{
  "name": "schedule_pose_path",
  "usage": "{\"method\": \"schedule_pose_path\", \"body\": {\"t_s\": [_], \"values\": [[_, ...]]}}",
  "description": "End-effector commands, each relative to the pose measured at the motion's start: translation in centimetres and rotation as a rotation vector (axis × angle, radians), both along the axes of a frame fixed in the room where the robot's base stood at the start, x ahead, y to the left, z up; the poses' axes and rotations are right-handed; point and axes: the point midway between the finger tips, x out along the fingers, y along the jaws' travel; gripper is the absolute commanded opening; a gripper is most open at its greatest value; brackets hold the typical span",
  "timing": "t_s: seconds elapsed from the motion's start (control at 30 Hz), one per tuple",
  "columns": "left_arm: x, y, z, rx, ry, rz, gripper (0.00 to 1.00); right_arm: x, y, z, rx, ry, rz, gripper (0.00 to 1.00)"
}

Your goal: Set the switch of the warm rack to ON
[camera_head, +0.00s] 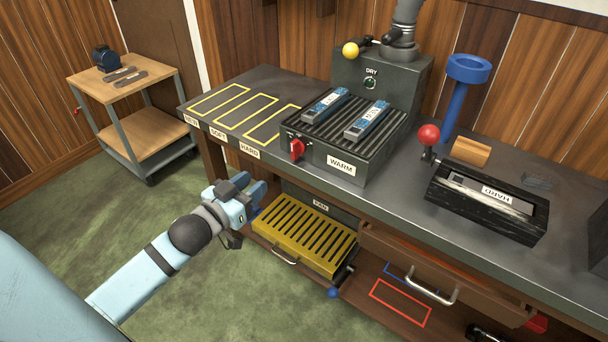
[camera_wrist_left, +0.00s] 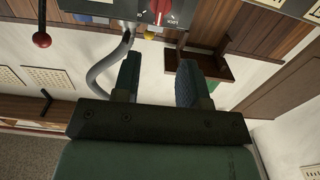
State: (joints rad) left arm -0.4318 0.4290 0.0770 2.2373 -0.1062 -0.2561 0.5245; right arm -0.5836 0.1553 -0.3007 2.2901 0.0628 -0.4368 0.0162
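The warm rack (camera_head: 341,165) is a dark ribbed box with a "WARM" label, standing on the grey workbench. Its red switch (camera_head: 297,149) is on the front face near the left corner. The switch also shows at the top edge of the left wrist view (camera_wrist_left: 159,10), with small marks on either side that I cannot read clearly. My left gripper (camera_head: 254,194) is in front of the bench, below and left of the switch and apart from it. In the left wrist view its two fingers (camera_wrist_left: 160,82) stand apart with nothing between them. My right gripper is not in view.
Two blue-labelled bars (camera_head: 367,121) lie on the rack, with the "DRY" box (camera_head: 372,82) behind it. A yellow slatted tray (camera_head: 304,236) sits below the bench, beside an open drawer (camera_head: 440,270). The floor (camera_head: 100,220) at left is clear.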

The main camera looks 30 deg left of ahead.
Motion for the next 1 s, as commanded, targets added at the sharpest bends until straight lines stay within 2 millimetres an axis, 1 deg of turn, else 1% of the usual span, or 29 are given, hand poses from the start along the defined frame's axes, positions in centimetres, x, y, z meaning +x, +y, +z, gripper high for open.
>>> {"method": "schedule_pose_path", "body": {"t_s": [0.03,0.17,0.27,0.37,0.7,0.9,1.0], "values": [[0.1,0.2,-0.3,0.001,-0.009,0.0,0.39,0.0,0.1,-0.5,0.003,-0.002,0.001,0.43],[0.6,0.2,0.0,-0.001,-0.016,-0.001,0.39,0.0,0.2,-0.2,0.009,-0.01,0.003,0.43],[1.6,0.1,0.1,-0.001,-0.019,-0.001,0.39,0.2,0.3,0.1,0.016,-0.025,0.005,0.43],[3.1,0.0,0.1,0.0,-0.018,-0.001,0.39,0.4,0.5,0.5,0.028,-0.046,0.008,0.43],[9.7,-0.5,0.0,0.001,-0.018,-0.001,0.39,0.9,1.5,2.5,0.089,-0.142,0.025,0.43],[12.5,-0.7,0.0,0.0,-0.016,-0.001,0.39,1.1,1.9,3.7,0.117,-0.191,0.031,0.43],[13.3,-0.8,0.0,-0.001,-0.015,0.0,0.39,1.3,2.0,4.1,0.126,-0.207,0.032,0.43]]}}
